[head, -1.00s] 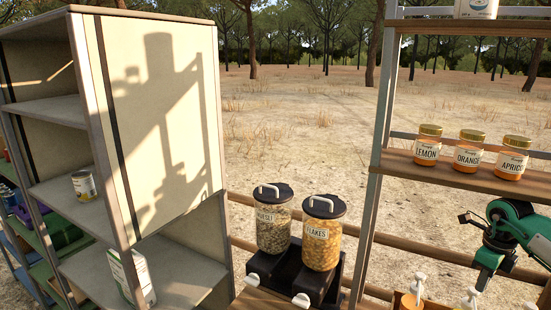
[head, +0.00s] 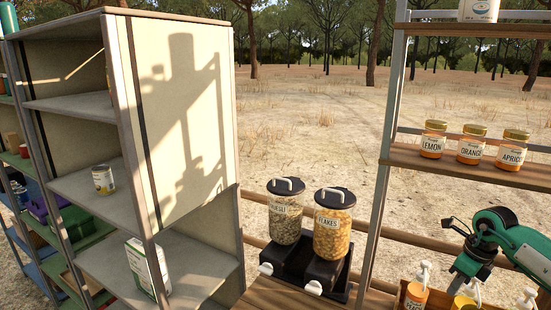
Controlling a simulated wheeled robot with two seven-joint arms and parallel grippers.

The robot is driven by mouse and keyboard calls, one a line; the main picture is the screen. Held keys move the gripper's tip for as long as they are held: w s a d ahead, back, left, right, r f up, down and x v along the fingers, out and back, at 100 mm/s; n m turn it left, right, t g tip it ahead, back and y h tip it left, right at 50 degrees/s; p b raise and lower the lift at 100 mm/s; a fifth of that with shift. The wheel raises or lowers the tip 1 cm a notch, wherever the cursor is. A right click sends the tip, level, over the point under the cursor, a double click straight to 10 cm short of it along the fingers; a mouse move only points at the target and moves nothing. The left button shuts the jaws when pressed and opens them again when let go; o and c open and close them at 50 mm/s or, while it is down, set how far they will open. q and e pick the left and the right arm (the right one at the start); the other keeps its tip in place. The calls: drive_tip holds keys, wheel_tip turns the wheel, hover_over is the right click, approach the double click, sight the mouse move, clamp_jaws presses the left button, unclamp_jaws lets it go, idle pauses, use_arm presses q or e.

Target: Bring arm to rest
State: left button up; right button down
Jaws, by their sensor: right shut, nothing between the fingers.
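My right arm (head: 505,232), green and black, comes in from the right edge, in front of the jar shelf's lower part. Its wrist bends downward, and my right gripper (head: 457,282) points down just above the pump bottles (head: 415,294). The fingers are small and dark here; they are shut with nothing held. I cannot tell whether they touch a bottle. My left gripper is not in view.
A jar shelf (head: 398,155) with lemon, orange and apricot jars (head: 472,147) stands above and behind the arm. Muesli (head: 285,215) and flakes dispensers (head: 333,225) stand left of it. A tall cabinet (head: 185,130) with a can (head: 103,180) and a carton (head: 147,268) is at left.

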drive_tip(key=a+f+t+y, duration=0.2)
drive_tip(key=a+y, duration=0.7)
drive_tip(key=a, duration=1.4)
drive_tip(key=s+a+r+m+t+y, duration=0.3)
drive_tip(key=a+r+m+t+y, duration=0.35)
drive_tip(key=a+m+t, duration=0.3)
drive_tip(key=s+d+f+m+t+h, duration=0.1)
drive_tip(key=s+d+f+m+h, duration=0.4)
drive_tip(key=m+h, duration=0.6)
drive_tip(key=s+d+f+m+t+h, duration=0.25)
drive_tip(key=d+f+m+h, duration=0.4)
drive_tip(key=m, duration=0.85)
drive_tip(key=s+f+m+g, duration=0.3)
drive_tip(key=s+f+g, duration=0.3)
drive_tip(key=s, duration=0.6)
drive_tip(key=s+f+m+g, duration=0.3)
drive_tip(key=s+f+g, duration=0.3)
drive_tip(key=s, duration=0.6)
wheel_tip(320, 180, down, 32)
drive_tip(key=g+b, duration=0.2)
drive_tip(key=s+d+f, duration=0.2)
drive_tip(key=s+f, duration=1.6)
drive_tip(key=f, duration=0.3)
drive_tip(key=shift+s+d+f+n+g+b, duration=0.2)
drive_tip(key=shift+s+d+n+g+b, duration=0.15)
drive_tip(key=shift+d+n+g+b, duration=0.1)
